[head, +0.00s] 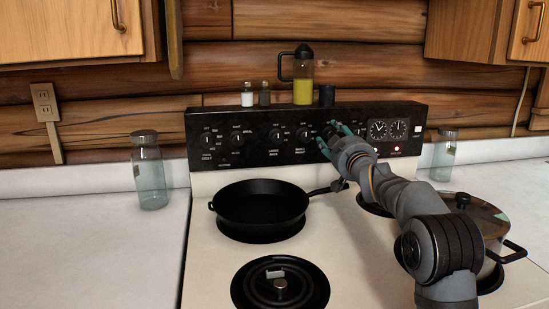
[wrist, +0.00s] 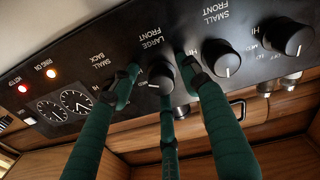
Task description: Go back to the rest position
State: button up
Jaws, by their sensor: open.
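My gripper (head: 330,140) is at the stove's black control panel (head: 222,118), right of the middle. In the wrist view, its green fingers (wrist: 160,82) are spread around a black knob (wrist: 161,73) close to the "LARGE FRONT" label. Whether any finger touches the knob I cannot tell. The gripper carries nothing that I can see. Another knob (wrist: 222,58), by the "SMALL FRONT" label, is just to the right of the fingers in the wrist view. My arm reaches in over the right side of the stove.
A black skillet (head: 260,205) stands on the stove, its handle pointing toward my wrist. A lidded pot (head: 490,215) is right of my arm. An oil bottle (head: 303,82) and small shakers (head: 247,95) stand on the panel top. A glass jar (head: 149,175) is on the left counter.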

jog(key=shift+s, duration=0.15)
jog(key=s+d, duration=0.2)
jog(key=s, duration=1)
jog(key=w+a+n+p, duration=0.1)
jog(key=w+n+p, duration=0.5)
jog(key=n, duration=0.5)
jog(key=w+n+y+p, duration=0.1)
jog(key=w+n+p, duration=0.5)
jog(key=n+p, duration=0.2)
jog(key=n, duration=0.2)
jog(key=shift+w+a+r+n+g, duration=0.15)
jog(key=shift+a+r+n+g, duration=0.15)
jog(key=shift+a+n+g, duration=0.1)
jog(key=shift+f, duration=0.1)
